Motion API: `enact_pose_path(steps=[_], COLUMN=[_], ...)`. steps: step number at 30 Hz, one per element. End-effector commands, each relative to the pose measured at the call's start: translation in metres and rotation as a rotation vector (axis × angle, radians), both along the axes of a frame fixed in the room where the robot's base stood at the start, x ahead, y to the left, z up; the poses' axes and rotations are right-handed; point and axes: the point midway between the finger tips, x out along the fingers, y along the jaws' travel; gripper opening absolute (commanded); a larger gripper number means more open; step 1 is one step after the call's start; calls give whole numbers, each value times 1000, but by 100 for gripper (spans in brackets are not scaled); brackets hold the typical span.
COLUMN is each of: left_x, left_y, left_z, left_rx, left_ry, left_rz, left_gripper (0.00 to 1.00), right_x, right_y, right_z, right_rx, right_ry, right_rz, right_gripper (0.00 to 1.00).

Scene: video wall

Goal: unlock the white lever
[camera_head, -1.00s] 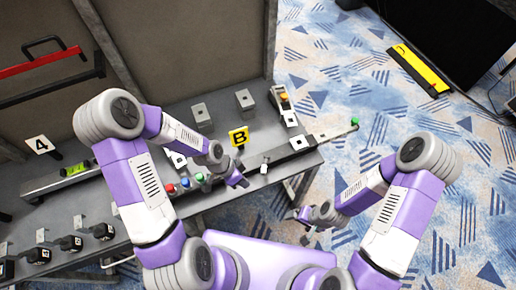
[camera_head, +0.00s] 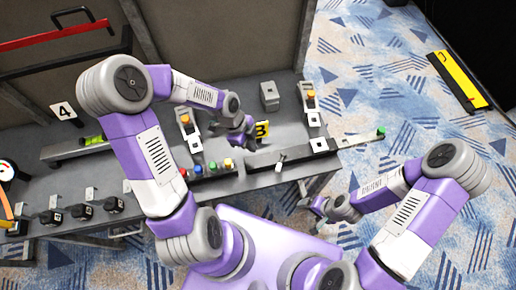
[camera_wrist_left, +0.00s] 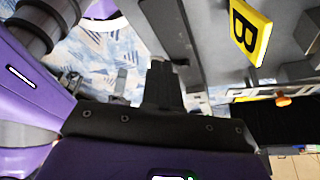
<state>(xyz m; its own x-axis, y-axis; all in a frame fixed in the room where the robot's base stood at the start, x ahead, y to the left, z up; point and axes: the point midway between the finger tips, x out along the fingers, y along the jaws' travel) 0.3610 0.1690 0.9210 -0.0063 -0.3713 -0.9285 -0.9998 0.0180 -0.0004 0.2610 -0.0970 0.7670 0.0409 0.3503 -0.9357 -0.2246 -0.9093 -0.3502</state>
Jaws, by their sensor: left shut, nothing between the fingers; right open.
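The small white lever (camera_head: 280,163) sticks up from the dark rail along the front of the bench. My left gripper (camera_head: 249,146) is shut and empty. It hangs to the left of the lever and a little farther back, near the yellow B sign (camera_head: 263,129), apart from the lever. In the left wrist view its closed dark fingers (camera_wrist_left: 162,85) show with nothing between them, and I cannot make out the lever there. My right gripper (camera_head: 307,203) is open, in front of the bench and away from the lever.
Coloured buttons (camera_head: 212,167) stand left of the lever. A box with an orange top (camera_head: 309,97) and a grey block (camera_head: 269,96) stand farther back. The rail ends in a green tip (camera_head: 381,132). A number 4 sign (camera_head: 63,111) is at the left.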

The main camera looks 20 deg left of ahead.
Motion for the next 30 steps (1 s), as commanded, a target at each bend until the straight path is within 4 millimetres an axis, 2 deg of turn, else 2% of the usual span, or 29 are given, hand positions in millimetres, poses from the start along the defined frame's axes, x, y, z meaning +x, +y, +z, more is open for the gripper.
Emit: enact_pose_path(steps=[1, 11, 15, 20, 30], left_x=[-1, -2, -1, -1, -1], left_y=[-4, -31, -50, -65, -71], left_z=[-12, -79, -77, -77, -76], left_rx=[-1, -1, 1, 0, 0], left_ry=[4, 5, -2, 0, 0], left_rz=[-4, -3, -5, -2, 1], left_gripper=[0, 0, 0, 0, 0], right_x=[0, 0, 0, 0, 0], right_y=[0, 0, 0, 0, 0], right_z=[-5, -21, -21, -21, -21], right_rx=[0, 0, 0, 0, 0], right_ry=[0, 0, 0, 0, 0], right_rz=[0, 0, 0, 0, 0], right_gripper=[84, 84, 84, 84, 84])
